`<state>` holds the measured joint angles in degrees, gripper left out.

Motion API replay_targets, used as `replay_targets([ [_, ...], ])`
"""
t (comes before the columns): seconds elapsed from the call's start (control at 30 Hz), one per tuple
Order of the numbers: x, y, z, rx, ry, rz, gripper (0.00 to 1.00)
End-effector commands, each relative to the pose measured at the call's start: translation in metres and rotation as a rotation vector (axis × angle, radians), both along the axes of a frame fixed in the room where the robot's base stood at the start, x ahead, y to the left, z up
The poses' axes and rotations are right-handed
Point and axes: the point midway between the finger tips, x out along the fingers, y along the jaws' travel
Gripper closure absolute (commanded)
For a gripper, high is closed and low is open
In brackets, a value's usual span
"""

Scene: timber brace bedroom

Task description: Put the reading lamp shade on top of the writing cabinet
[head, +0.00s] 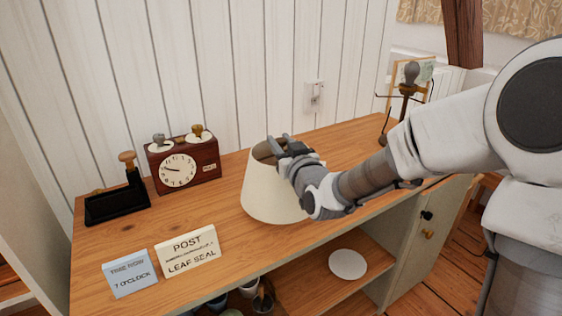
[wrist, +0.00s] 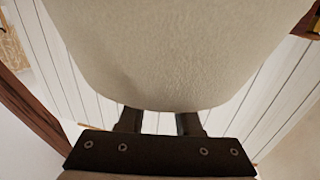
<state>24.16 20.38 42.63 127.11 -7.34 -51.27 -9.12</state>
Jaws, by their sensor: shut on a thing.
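The cream, cone-shaped reading lamp shade (head: 268,195) is upright at the middle of the wooden top of the writing cabinet (head: 222,208). I cannot tell whether its lower rim touches the top or is slightly above it. My gripper (head: 270,149) is shut on the shade at its upper rim, reaching in from the right. The shade (wrist: 180,50) fills the upper part of the wrist view, with the fingers partly hidden behind it.
A clock box (head: 183,165), black tray (head: 117,204) and two signs, one blue (head: 131,273) and one cream (head: 187,251), stand left on the top. A stamp stand (head: 407,92) is at the far right. A white disc (head: 347,264) lies on the shelf below.

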Motion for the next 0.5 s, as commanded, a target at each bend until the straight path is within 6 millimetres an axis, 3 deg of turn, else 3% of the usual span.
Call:
replay_targets([
  [0.3,0.0,0.0,-0.04,0.003,0.0,-0.001,1.0],
  [0.5,0.0,0.0,-0.039,0.001,-0.002,-0.001,1.0],
])
